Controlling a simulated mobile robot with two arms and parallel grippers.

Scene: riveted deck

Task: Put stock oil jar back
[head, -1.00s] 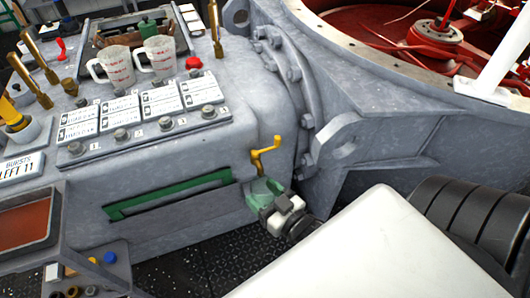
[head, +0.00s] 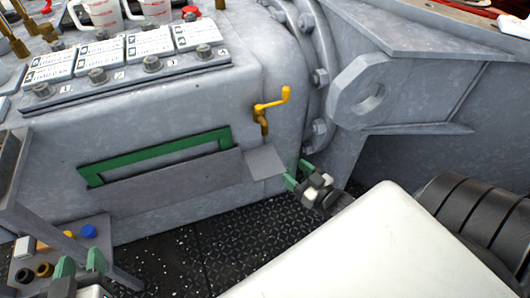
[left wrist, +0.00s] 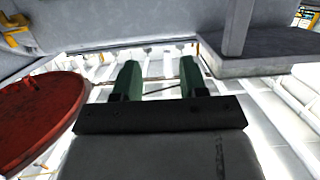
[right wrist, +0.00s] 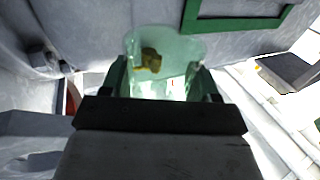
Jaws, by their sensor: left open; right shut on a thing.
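My right gripper (head: 299,176) is beside the small grey ledge (head: 265,163) below the yellow-handled tap (head: 270,108). In the right wrist view, the pale green see-through jar (right wrist: 185,45) is between the fingers of my right gripper (right wrist: 160,80), which is shut on it. A brass part shows through or in front of the jar; I cannot tell which. I cannot make out the jar in the head view. My left gripper (head: 80,264) is open and empty at the lower left; its fingers also show in the left wrist view (left wrist: 160,80).
A green-framed slot (head: 155,160) is in the grey console front. A small tray (head: 60,250) with coloured knobs is near my left gripper. Measuring cups (head: 103,14) stand on the console. A thick bracket (head: 365,95) stands to the right of the tap. Dark deck shows below.

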